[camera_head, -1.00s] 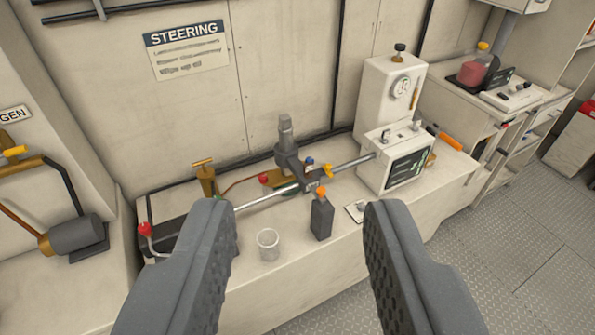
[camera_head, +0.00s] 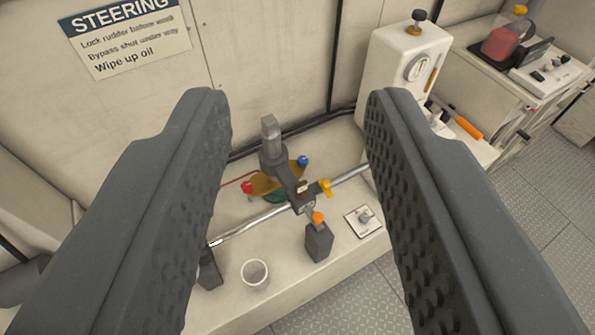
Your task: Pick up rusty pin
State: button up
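My gripper (camera_head: 293,98) is open and empty, its two dark ridged fingers wide apart at the left and right of the view. Between and beyond them is a grey steering linkage (camera_head: 273,148) on a pale bench. A shiny metal rod (camera_head: 250,229) runs across it. A small brownish piece (camera_head: 302,187) sits on the linkage where it meets the rod. It may be the rusty pin, but it is too small to tell. My fingers appear well short of it and touch nothing.
A white gauge box (camera_head: 402,70) stands behind. Open floor (camera_head: 380,295) lies at lower right.

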aim_at(300, 188)
jog(key=k, duration=1.2)
jog(key=z, duration=0.7)
jog(key=i, duration=1.6)
jog(key=u, duration=0.55)
